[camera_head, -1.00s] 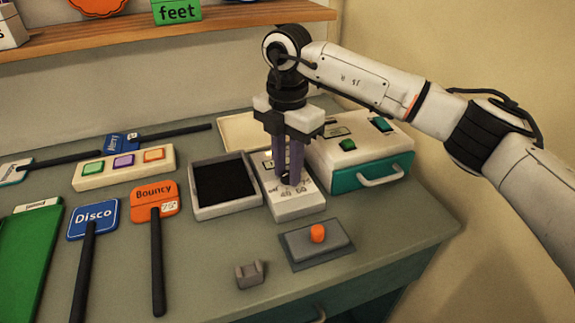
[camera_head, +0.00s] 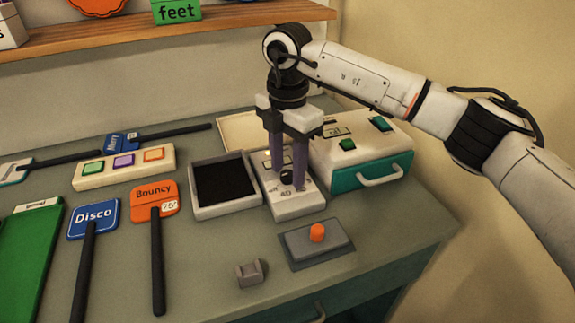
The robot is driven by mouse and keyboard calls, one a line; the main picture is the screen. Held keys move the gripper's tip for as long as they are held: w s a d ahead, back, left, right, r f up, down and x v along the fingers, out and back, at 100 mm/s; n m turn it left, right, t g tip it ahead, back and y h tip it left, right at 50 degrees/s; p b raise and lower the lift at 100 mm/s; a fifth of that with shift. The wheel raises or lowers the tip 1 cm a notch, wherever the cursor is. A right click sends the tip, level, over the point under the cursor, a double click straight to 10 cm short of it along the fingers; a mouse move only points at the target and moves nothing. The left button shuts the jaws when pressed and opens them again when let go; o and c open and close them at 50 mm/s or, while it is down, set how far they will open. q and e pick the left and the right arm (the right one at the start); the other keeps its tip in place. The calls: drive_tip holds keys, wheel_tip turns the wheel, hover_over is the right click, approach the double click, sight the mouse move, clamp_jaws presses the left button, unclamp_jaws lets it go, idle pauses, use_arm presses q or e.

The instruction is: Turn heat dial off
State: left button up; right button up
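The heat dial (camera_head: 287,178) is a small black knob on a white control box (camera_head: 299,208) with "off", "40" and "60" marked on its sloped face. My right gripper (camera_head: 289,177) points straight down over the box, with one purple finger on each side of the knob. The fingers stand apart and the gripper looks open, with the knob showing between the tips. Any contact with the knob is too small to make out, and so is the dial's pointer. My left gripper is not in view.
A black-lined tray (camera_head: 226,211) is close on the left, and a white and teal case (camera_head: 362,153) on the right. In front are a grey plate with an orange button (camera_head: 317,233) and a small grey block (camera_head: 250,273). Sign paddles (camera_head: 154,200) lie at left.

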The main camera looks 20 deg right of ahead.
sight(288, 173)
wheel_tip(288, 173, up, 10)
drive_tip(key=shift+r, duration=0.15)
idle(0.5)
idle(0.3)
